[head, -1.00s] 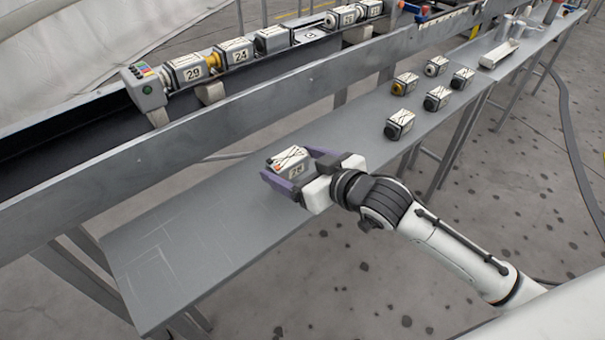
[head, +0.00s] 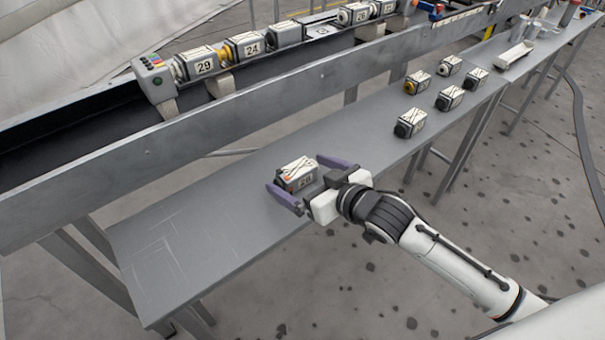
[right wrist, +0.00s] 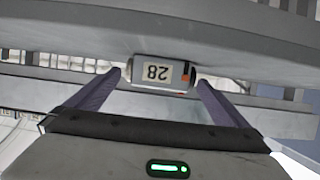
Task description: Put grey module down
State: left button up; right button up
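The grey module (head: 298,174), with a crossed white label on top and the number 28 on its side, rests on the grey table (head: 215,212). My right gripper (head: 308,184) is open, with its purple fingers spread to either side of the module. In the right wrist view the module (right wrist: 160,74) shows upside down, ahead of and between the fingertips (right wrist: 158,78), with gaps on both sides. My left gripper is not in view.
Several modules (head: 411,122) stand farther right on the table, with a white tray (head: 515,54) beyond. A raised rail (head: 160,150) runs behind the table and carries a row of numbered modules (head: 199,64). The table's left end is clear.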

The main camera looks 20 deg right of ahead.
jog(key=shift+r, duration=0.25)
jog(key=p+v, duration=0.1)
jog(key=v, duration=1)
jog(key=s+a+f+g+h, duration=0.1)
jog(key=s+a+f+g, duration=0.1)
jog(key=s+f, duration=0.5)
jog(key=s+a+f+m+g, duration=0.1)
jog(key=s+a+f+g, duration=0.1)
jog(key=s+f, duration=0.6)
notch_tip(320, 180, down, 6)
jog(key=shift+f+m+h, duration=0.2)
jog(key=shift+m+h, duration=0.1)
jog(key=shift+h, duration=0.1)
jog(key=shift+c, duration=0.3)
